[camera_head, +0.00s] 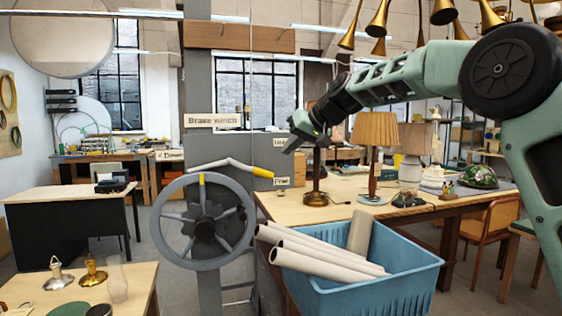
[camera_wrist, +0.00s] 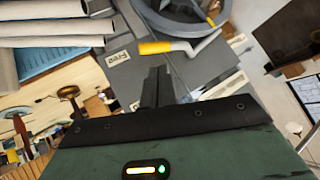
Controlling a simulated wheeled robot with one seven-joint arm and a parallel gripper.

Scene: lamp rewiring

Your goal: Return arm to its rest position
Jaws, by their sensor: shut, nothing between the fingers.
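My gripper (camera_head: 291,146) is at the end of my green arm, which reaches in from the right in the head view. It is up in the air, above the blue bin and in front of the winch post, and it points down and to the left. In the wrist view my gripper (camera_wrist: 158,72) shows its dark fingers together, with nothing between them. Beyond the fingers are the winch's grey crank with its yellow grip (camera_wrist: 155,47) and a "Free" label (camera_wrist: 118,58).
A blue bin (camera_head: 400,284) with several pale rolled tubes stands below my arm. The brake winch wheel (camera_head: 165,240) is left of it. A wooden table (camera_head: 345,212) with lamps is behind. A small table (camera_head: 30,285) with lamp parts is at lower left.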

